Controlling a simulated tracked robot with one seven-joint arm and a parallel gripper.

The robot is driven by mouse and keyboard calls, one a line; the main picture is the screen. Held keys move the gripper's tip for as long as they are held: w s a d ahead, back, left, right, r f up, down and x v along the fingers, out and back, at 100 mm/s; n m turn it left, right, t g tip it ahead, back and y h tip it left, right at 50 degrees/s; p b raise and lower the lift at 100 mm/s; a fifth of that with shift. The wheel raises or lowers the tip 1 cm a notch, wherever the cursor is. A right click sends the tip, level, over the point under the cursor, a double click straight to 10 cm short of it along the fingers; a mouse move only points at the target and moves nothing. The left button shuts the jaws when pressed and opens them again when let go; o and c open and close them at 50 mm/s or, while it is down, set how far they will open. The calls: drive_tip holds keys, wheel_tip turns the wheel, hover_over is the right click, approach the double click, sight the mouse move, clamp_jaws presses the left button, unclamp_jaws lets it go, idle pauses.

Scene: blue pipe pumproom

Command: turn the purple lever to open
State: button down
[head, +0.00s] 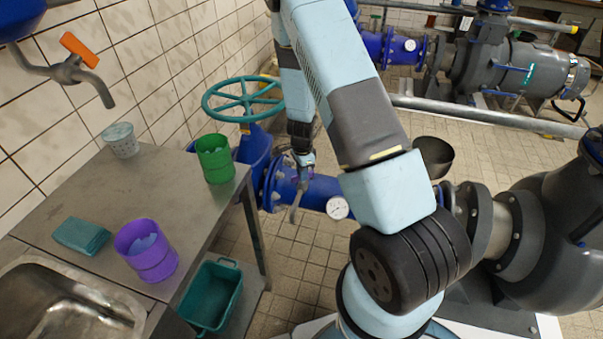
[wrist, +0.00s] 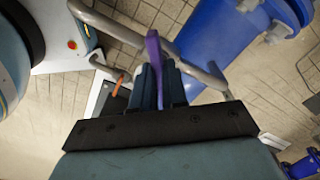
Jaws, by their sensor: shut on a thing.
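The purple lever (wrist: 155,52) shows in the wrist view as a narrow upright strip. It runs between the two fingers of my gripper (wrist: 158,78), which is shut on it. In the head view my gripper (head: 302,160) reaches down by the blue pipe (head: 318,190), left of a round white gauge (head: 338,208). The lever is mostly hidden there, and I cannot tell its exact angle.
A steel bench (head: 75,188) with a purple cup (head: 147,258), a green cup (head: 214,165) and a teal cloth (head: 81,236) stands left. A teal handwheel (head: 243,98) is behind my gripper. Curved grey tubing (wrist: 115,28) lies close around the fingers.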

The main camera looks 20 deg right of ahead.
drive_tip(key=n, duration=0.4)
drive_tip(key=shift+w+d+r+n, duration=0.1)
drive_tip(key=shift+w+d+n, duration=0.15)
drive_tip(key=shift+w+n, duration=0.05)
drive_tip(key=n, duration=0.5)
drive_tip(key=shift+a, duration=0.15)
drive_tip(key=shift+n, duration=0.3)
drive_tip(key=c, duration=1.4)
unclamp_jaws()
drive_tip(key=shift+o, duration=1.2)
drive_tip(key=shift+s, duration=0.15)
wheel_tip(320, 180, up, 14)
drive_tip(key=shift+f, duration=0.25)
